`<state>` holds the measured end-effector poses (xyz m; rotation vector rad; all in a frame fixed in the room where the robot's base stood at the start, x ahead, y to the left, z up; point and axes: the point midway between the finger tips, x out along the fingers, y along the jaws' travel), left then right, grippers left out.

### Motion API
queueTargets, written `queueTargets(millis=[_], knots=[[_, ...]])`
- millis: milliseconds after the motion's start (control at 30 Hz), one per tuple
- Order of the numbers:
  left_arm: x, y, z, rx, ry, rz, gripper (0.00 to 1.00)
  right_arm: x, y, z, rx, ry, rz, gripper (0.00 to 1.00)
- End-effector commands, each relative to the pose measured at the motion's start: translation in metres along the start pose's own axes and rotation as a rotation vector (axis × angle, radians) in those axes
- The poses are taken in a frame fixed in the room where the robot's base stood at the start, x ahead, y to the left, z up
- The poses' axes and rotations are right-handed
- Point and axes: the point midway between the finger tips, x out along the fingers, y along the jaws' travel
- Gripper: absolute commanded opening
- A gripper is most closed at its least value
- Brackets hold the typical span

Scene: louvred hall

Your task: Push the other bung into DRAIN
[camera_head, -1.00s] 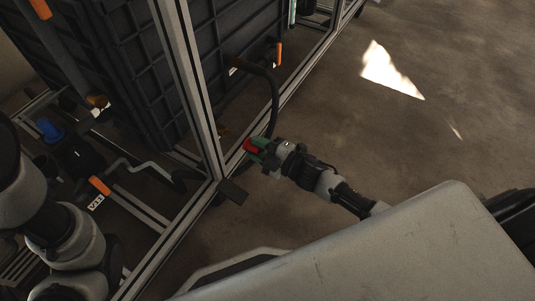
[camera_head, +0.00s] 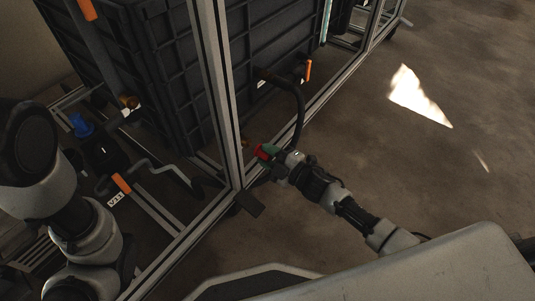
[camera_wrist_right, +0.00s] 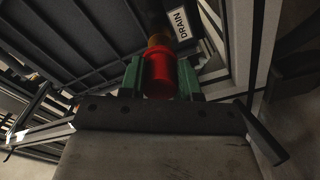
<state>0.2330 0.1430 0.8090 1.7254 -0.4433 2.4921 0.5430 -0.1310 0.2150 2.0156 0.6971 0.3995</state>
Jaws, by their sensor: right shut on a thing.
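A red bung (camera_wrist_right: 160,74) sits between the green fingers of my right gripper (camera_wrist_right: 161,80), which is shut on it. In the head view the right gripper (camera_head: 268,152) holds the red bung (camera_head: 260,152) low beside the frame's upright post. In the right wrist view a brass-coloured port (camera_wrist_right: 159,41) lies straight beyond the bung, beside the DRAIN label (camera_wrist_right: 180,24). The bung's far end meets the port in the picture; I cannot tell how deep it sits.
A dark ribbed tank (camera_head: 170,80) stands inside an aluminium frame (camera_head: 222,100). A black hose (camera_head: 300,115) curves down near my right gripper. A blue fitting (camera_head: 82,126) and an orange handle (camera_head: 121,183) are at the left. Open floor (camera_head: 400,160) lies to the right.

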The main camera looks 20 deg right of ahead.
Motion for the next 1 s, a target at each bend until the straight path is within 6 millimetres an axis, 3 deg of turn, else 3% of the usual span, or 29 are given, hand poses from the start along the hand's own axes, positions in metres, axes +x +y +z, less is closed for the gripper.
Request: queueTargets(millis=[467, 1000], knots=[[0.002, -0.001, 0.001, 0.001, -0.001, 0.0, 0.62, 0.0, 0.0, 0.0, 0.001, 0.0, 0.001, 0.0], [-0.001, 0.0, 0.0, 0.001, -0.001, 0.0, 0.62, 0.017, 0.0, 0.001, 0.0, -0.001, 0.001, 0.0]])
